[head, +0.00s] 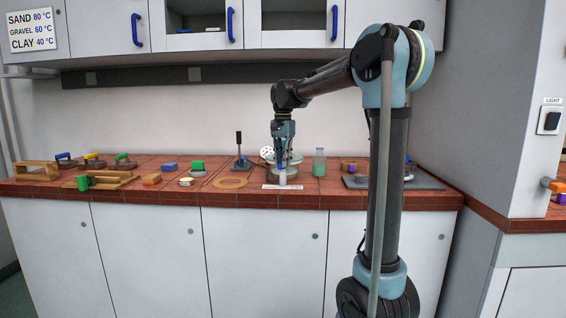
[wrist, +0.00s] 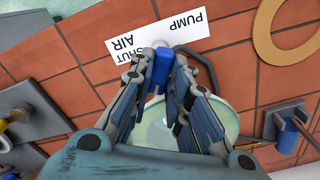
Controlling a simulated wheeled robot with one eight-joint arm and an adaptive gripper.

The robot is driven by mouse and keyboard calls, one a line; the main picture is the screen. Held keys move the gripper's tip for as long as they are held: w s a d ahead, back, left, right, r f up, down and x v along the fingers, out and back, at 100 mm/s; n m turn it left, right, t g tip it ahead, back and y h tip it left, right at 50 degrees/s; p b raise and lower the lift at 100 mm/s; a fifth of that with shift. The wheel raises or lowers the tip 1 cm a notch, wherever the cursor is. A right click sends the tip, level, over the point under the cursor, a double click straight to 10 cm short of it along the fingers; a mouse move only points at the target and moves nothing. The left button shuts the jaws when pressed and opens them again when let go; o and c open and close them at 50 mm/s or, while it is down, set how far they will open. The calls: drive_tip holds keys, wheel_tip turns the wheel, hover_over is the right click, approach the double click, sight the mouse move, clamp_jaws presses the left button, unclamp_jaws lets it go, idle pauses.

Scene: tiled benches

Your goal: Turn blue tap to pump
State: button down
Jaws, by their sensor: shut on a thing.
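The blue tap (wrist: 161,70) stands between the fingers of my gripper (wrist: 160,82) in the wrist view. The fingers are shut on it from both sides and hide part of it. A white label (wrist: 200,27) with the words PUMP, SHUT and AIR lies by the tap. In the head view my gripper (head: 283,158) points down over the bench, above the white label (head: 283,187). A pale green glass vessel (wrist: 152,132) lies under the gripper, partly hidden by it. Which word the tap points at is hard to tell.
A tan ring (head: 230,183) lies left of the label. A black upright lever (head: 239,150) stands behind it. A glass bottle (head: 319,162) stands close on the right. Wooden frames and small coloured blocks fill the bench's left part (head: 38,170). Wall cupboards hang above.

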drive_tip(key=n, duration=0.6)
drive_tip(key=shift+w, duration=0.1)
drive_tip(key=shift+n, duration=0.3)
idle(0.3)
drive_tip(key=c, duration=1.8)
unclamp_jaws()
wheel_tip(320, 180, up, 12)
drive_tip(key=shift+d+f, duration=0.1)
